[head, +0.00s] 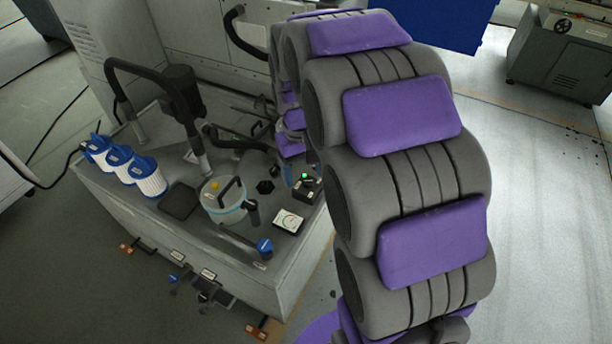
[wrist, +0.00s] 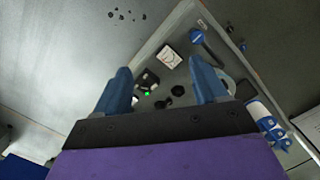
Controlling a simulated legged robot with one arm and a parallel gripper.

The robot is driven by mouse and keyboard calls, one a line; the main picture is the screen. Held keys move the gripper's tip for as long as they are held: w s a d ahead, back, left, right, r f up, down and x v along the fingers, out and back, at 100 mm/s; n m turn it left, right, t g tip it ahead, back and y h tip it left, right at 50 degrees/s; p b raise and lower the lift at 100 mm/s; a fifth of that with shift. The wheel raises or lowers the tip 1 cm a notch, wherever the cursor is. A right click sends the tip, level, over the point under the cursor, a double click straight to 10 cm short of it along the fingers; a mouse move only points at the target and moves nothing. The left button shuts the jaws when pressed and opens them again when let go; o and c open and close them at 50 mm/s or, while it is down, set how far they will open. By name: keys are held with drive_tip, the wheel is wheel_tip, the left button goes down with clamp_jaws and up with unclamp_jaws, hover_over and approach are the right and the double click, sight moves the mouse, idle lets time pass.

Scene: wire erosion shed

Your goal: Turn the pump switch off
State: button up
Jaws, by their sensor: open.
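The pump switch appears to be the small black box (head: 307,190) with a lit green lamp, near the right edge of the grey tank top. It also shows in the wrist view as a dark box (wrist: 149,79) beside a green light. Its lever position is too small to tell. My gripper (wrist: 160,70) is open and empty, its two blue fingers apart above the tank top. The box shows between the fingers, closer to the left one. In the head view my gripper (head: 290,173) is mostly hidden behind my arm, just behind and left of the box.
A white-faced gauge (head: 288,221) lies in front of the box, and a black knob (head: 265,187) left of it. A lidded canister (head: 223,200), a blue valve handle (head: 265,246), black hoses (head: 150,75) and blue-white filters (head: 120,160) crowd the tank top (head: 205,250).

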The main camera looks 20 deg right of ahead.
drive_tip(key=w+d+f+p, duration=0.1)
drive_tip(key=w+d+f, duration=0.2)
drive_tip(key=w, duration=0.4)
drive_tip(key=w+d+f, duration=0.3)
drive_tip(key=w, duration=0.3)
drive_tip(key=n+t+p, duration=0.1)
drive_tip(key=p, duration=0.1)
approach(308, 181)
wheel_tip(308, 181, down, 9)
drive_tip(key=b, duration=0.4)
drive_tip(key=shift+d, duration=0.15)
drive_tip(key=shift+r, duration=0.1)
drive_tip(key=c, duration=1.1)
